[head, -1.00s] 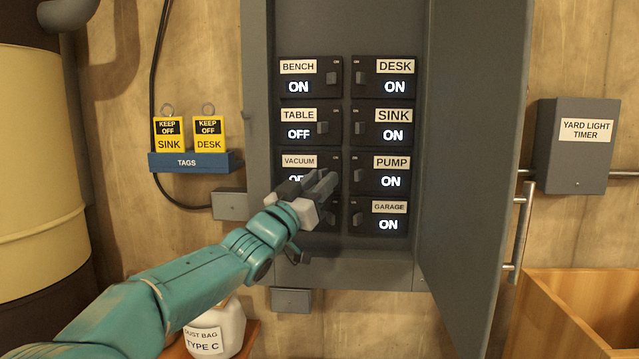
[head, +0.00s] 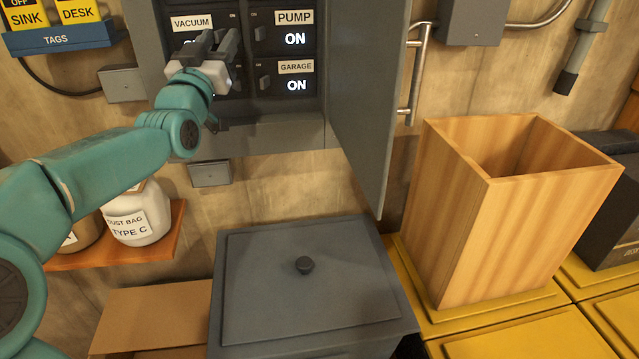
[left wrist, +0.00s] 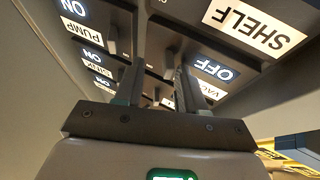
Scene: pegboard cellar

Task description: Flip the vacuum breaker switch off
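The vacuum breaker (head: 192,22) is in the left column of the grey breaker panel in the head view. My left gripper (head: 215,44) is in front of it and covers most of its display. In the left wrist view, upside down, the display beside the partly hidden vacuum label (left wrist: 212,90) reads OFF. The left gripper (left wrist: 160,72) has its two fingers apart with a gap between them, close to the panel face. Whether a finger touches the vacuum switch cannot be told. My right gripper is not in view.
The pump (head: 294,18) and garage (head: 296,67) breakers read ON. A shelf label (left wrist: 255,25) is close by. The open panel door (head: 365,110) stands to the right. Below are a grey lidded bin (head: 310,265) and a wooden box (head: 530,220).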

